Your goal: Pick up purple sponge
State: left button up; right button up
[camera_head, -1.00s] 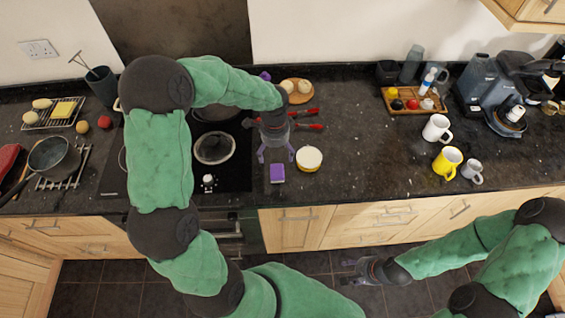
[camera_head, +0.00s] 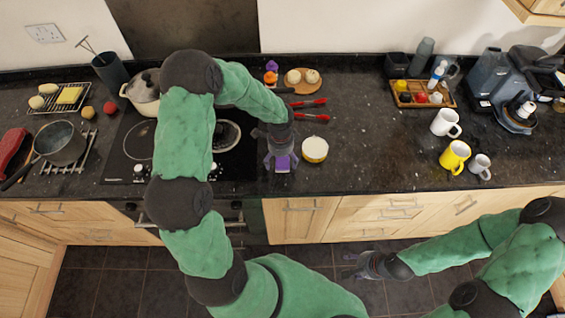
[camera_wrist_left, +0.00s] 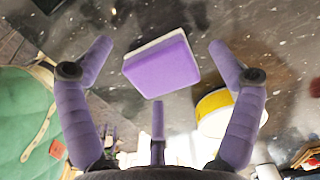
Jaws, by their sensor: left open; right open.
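The purple sponge (camera_head: 282,163) lies on the dark granite counter near its front edge, partly hidden by my left gripper in the head view. In the left wrist view the sponge (camera_wrist_left: 162,66) is purple with a pale layer beneath and sits between the spread fingers, touching none that I can see. My left gripper (camera_head: 281,160) is open and empty, above the sponge with its fingers to either side. My right gripper (camera_head: 350,266) is open and empty, low over the floor in front of the cabinets.
A yellow-sided round tub with a white top (camera_head: 315,150) stands close to the right of the sponge. Red-handled utensils (camera_head: 310,103) lie behind. The black hob (camera_head: 130,150) is to the left. Mugs (camera_head: 454,156) stand further right, with clear counter between.

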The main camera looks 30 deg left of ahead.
aim_at(281, 161)
pick_arm(q)
jog(key=c, duration=1.1)
jog(key=shift+r, duration=0.15)
jog(key=shift+r, duration=0.25)
notch_tip(281, 161, up, 3)
jog(key=shift+s+d+r+p, duration=0.1)
jog(key=shift+s+p, duration=0.05)
jog(key=shift+p, duration=0.15)
jog(key=s+d+r, duration=0.7)
jog(key=s+r, duration=0.2)
jog(key=s, duration=0.2)
jog(key=shift+s+p, duration=0.35)
jog(key=shift+p, duration=0.05)
jog(key=shift+d, duration=0.1)
